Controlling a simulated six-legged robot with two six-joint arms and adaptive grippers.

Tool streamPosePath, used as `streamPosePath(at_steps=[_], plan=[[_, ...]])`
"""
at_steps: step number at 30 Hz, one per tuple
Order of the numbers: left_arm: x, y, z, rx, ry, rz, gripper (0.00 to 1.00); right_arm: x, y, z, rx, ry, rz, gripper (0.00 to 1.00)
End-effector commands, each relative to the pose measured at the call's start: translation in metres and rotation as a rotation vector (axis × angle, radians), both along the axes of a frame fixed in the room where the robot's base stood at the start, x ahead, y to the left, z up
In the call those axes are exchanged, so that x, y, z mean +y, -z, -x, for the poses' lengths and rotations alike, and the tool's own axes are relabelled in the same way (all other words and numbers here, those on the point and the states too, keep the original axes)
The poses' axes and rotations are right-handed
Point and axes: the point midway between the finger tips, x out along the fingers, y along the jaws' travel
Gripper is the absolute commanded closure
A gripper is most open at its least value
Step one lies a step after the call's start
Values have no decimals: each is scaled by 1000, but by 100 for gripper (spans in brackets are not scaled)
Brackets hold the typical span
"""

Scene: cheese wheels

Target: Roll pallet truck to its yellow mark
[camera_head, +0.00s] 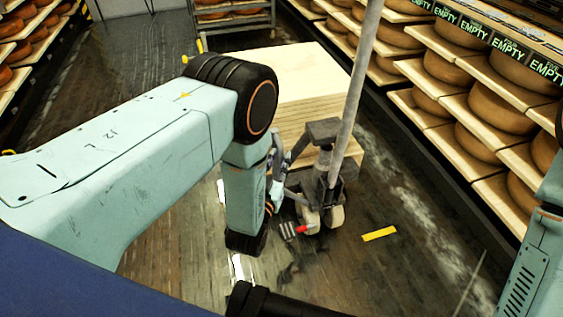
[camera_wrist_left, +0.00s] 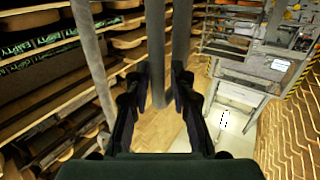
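The pallet truck (camera_head: 327,184) stands at the near end of a stack of pale boards, its long grey handle pole (camera_head: 356,85) rising up out of the view. Its pale wheels (camera_head: 335,214) rest on the floor. The yellow mark (camera_head: 380,233) is a short strip on the floor, right of and nearer than the wheels. My left gripper (camera_head: 283,175) is low beside the truck, partly hidden by my arm. In the left wrist view its fingers (camera_wrist_left: 160,85) are apart, with a grey pole showing between them; contact is unclear. My right gripper is not in view.
The board stack (camera_head: 290,75) stands behind the truck. Shelves of cheese wheels (camera_head: 495,105) run along the right side, and another rack (camera_head: 30,45) stands at the far left. The floor around the yellow mark is clear.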

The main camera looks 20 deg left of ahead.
Motion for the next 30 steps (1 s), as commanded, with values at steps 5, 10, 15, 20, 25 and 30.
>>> streamPosePath(at_steps=[5, 10, 15, 20, 25, 30], plan=[[-2, 0, -8, 1, 1, 0, 77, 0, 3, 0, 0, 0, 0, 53], [-4, 0, -9, 1, 1, 0, 77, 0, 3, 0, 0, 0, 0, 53], [-6, 0, -8, 1, 2, 0, 86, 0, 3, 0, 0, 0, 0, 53], [-6, 0, -8, 2, 2, 0, 100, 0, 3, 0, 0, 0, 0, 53], [-6, 0, -8, 2, 1, 0, 100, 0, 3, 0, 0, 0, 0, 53], [-5, 0, -8, 2, 1, 0, 100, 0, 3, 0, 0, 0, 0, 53]])
